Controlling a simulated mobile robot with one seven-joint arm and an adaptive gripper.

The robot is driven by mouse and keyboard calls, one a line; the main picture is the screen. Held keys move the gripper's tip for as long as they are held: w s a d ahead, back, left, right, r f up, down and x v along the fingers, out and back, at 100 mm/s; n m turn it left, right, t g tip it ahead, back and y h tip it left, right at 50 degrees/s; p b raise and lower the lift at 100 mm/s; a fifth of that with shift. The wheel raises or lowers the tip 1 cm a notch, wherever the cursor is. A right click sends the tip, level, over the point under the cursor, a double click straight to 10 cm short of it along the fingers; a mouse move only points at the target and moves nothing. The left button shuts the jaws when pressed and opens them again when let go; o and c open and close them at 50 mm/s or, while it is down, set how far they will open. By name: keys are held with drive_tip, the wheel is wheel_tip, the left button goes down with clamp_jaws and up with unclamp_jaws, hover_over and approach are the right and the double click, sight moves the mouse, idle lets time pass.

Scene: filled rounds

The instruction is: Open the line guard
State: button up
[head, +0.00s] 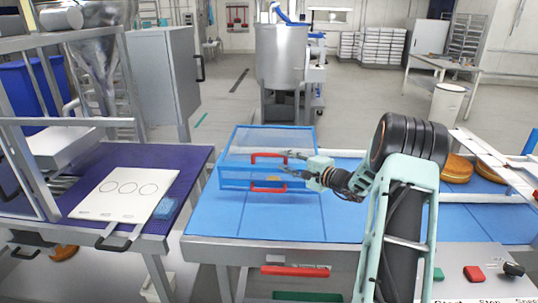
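The line guard (235,172) is a clear box with a blue frame, standing on the blue belt left of my arm. It looks closed. One red handle (268,156) shows on its upper part and a second red handle (269,188) lower on its front. My gripper (286,162) reaches in from the right, fingers pointing left and spread apart, with nothing seen between them. In the picture the fingers overlap the guard's right part, just right of the handles. I cannot tell whether they touch it.
Round filled goods (456,168) lie on the belt at right, beside a pale rail. A red bar handle (295,271) is on the table's front, and a red button (473,273) is at lower right. A side table (190,166) with a white board (125,194) stands at left.

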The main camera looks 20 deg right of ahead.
sight(271, 156)
drive_tip(key=p+x, duration=0.2)
drive_tip(key=x, duration=0.7)
drive_tip(key=shift+c, duration=0.2)
clamp_jaws()
